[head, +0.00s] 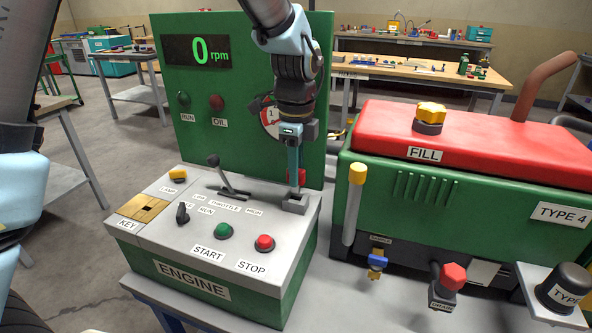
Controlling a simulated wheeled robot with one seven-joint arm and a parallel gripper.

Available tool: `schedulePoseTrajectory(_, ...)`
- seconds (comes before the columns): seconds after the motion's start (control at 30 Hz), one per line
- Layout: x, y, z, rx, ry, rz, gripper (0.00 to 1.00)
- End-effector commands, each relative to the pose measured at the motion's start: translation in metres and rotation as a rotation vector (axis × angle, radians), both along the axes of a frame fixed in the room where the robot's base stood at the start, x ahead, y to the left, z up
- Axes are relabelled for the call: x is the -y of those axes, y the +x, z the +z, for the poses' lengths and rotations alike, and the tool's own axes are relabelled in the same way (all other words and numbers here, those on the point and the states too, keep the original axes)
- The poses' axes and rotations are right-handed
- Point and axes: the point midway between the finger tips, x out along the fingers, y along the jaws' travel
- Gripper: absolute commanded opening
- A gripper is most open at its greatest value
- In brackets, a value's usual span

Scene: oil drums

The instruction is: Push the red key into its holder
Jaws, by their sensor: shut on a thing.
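The red key (302,175) shows as a small red patch at the fingertips of my gripper (294,188). My gripper points down and is shut on the key; its teal finger hides much of it. Right below is a small grey block-shaped holder (295,206) at the right end of the engine console's top. The key is upright over the holder; I cannot tell how far its lower end is in. A brass plate (143,208) labelled KEY lies at the console's left end.
The console (190,270) carries a throttle lever (228,178), a black switch (182,212), a green START button (223,231) and a red STOP button (264,243). A green panel (190,145) rises behind. A red-topped machine (470,150) stands close on the right.

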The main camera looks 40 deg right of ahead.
Motion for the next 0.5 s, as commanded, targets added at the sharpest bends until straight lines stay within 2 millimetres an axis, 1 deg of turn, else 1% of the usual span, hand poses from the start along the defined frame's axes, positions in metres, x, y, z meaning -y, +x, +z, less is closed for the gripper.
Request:
schedulePoseTrajectory(0.3, 0.0, 0.0, -0.01, -0.001, 0.001, 0.0, 0.0)
schedulePoseTrajectory(0.5, 0.0, 0.0, -0.011, 0.0, 0.0, 0.001, 0.0)
